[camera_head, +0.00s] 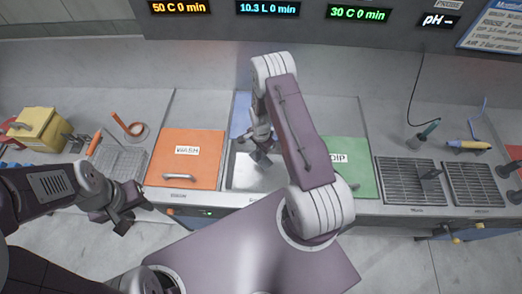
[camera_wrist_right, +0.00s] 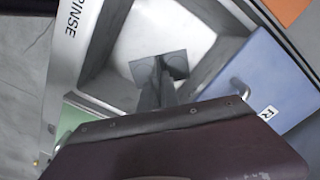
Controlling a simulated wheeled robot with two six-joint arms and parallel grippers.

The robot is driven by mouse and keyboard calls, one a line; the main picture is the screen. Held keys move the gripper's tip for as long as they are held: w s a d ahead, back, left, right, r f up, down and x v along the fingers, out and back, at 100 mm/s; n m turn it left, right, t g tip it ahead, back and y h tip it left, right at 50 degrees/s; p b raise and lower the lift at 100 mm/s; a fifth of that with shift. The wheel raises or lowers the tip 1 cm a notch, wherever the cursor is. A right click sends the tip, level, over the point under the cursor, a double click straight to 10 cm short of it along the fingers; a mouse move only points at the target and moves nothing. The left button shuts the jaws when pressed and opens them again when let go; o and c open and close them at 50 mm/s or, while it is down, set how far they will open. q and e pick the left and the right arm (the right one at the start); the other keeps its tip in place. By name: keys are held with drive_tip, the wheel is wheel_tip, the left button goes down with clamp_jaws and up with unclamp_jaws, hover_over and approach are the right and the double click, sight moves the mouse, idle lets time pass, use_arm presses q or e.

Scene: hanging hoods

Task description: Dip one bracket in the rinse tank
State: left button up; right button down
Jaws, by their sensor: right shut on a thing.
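My right gripper (camera_head: 262,148) is shut on a dark grey bracket (camera_head: 259,160). In the right wrist view the bracket (camera_wrist_right: 158,68) shows as two angled plates over the pale open rinse tank (camera_wrist_right: 200,25). In the head view the rinse tank (camera_head: 240,178) lies between the orange and green lids. The bracket is over or within its opening; I cannot tell how deep. My arm hides part of the tank. My left gripper (camera_head: 128,207) looks open and empty, in front of the counter at the left.
The blue lid (camera_wrist_right: 262,75) is off the opening. The orange WASH lid (camera_head: 185,160) and green DIP lid (camera_head: 350,160) flank the tank. A wire rack (camera_head: 118,165) and yellow box (camera_head: 38,128) are at left.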

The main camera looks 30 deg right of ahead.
wheel_tip(320, 180, down, 18)
drive_tip(key=b, duration=1.4)
drive_tip(key=shift+r+b, duration=0.15)
drive_tip(key=shift+b, duration=0.15)
idle(1.0)
wheel_tip(320, 180, up, 19)
drive_tip(key=p, duration=1.3)
drive_tip(key=shift+f+p, duration=0.2)
drive_tip(key=shift+p, duration=0.2)
